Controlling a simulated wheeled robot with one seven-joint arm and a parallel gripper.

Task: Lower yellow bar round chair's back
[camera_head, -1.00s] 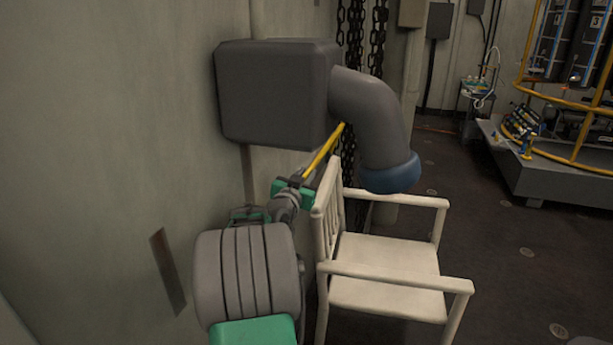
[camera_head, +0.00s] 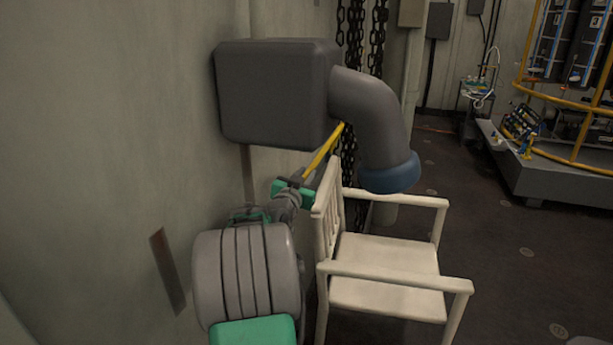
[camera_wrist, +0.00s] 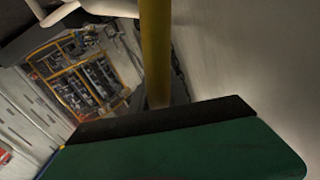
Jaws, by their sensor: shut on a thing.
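The yellow bar (camera_head: 323,152) slants up and right from my gripper (camera_head: 298,183), beside the wall and left of the chair's back. Its upper end meets or passes behind the grey pipe box. In the wrist view the bar (camera_wrist: 155,50) rises from behind the dark edge of the green gripper body (camera_wrist: 180,140). My gripper is shut on the bar; the fingertips are mostly hidden. The white chair (camera_head: 385,262) stands upright on the floor, its slatted back (camera_head: 329,220) toward the wall and just right of my gripper. I cannot tell whether the bar touches the chair.
A grey box (camera_head: 270,95) with a bent pipe (camera_head: 372,115) ending in a blue collar (camera_head: 391,174) hangs over the chair. Dark chains (camera_head: 352,60) hang behind it. The wall (camera_head: 100,150) is close on the left. Open floor (camera_head: 490,240) lies to the right.

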